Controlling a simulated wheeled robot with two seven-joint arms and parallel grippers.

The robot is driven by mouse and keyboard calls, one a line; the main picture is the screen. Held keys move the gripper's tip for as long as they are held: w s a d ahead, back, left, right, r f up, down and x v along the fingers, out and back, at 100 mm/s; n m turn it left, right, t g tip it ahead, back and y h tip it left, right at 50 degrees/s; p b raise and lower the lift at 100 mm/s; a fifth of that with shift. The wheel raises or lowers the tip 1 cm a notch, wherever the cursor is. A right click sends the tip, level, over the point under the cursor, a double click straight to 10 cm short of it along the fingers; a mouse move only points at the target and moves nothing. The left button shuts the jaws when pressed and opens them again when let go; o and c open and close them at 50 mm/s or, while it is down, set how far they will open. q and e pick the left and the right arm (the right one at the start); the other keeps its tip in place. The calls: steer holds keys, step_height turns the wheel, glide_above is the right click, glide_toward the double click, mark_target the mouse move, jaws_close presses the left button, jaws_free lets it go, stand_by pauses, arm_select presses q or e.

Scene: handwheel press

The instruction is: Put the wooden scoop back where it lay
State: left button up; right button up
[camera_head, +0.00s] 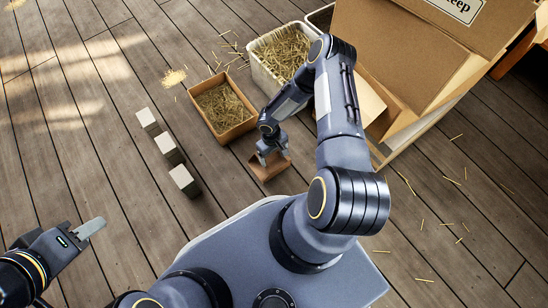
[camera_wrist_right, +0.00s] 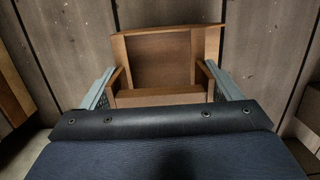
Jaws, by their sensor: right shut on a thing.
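The wooden scoop (camera_head: 271,169) is a small brown open box low over the plank floor, just in front of the straw-filled wooden box. My right gripper (camera_head: 270,156) is shut on it from above. In the right wrist view the scoop (camera_wrist_right: 163,60) shows its open hollow, with my right gripper's (camera_wrist_right: 163,88) two grey fingers at its two sides. I cannot tell whether the scoop touches the floor. My left gripper (camera_head: 90,229) is over bare floor at the lower left, apart from everything; its opening cannot be made out.
A wooden box (camera_head: 238,132) and a white bin (camera_head: 263,80), both with straw, stand behind the scoop. A large cardboard box (camera_head: 400,65) stands to the right. Three pale blocks (camera_head: 168,147) form a row to the left.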

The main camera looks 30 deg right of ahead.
mark_target(275, 165)
step_height(275, 165, down, 3)
steer(key=shift+r+b, duration=0.1)
steer(key=shift+b, duration=0.3)
steer(key=o, duration=1)
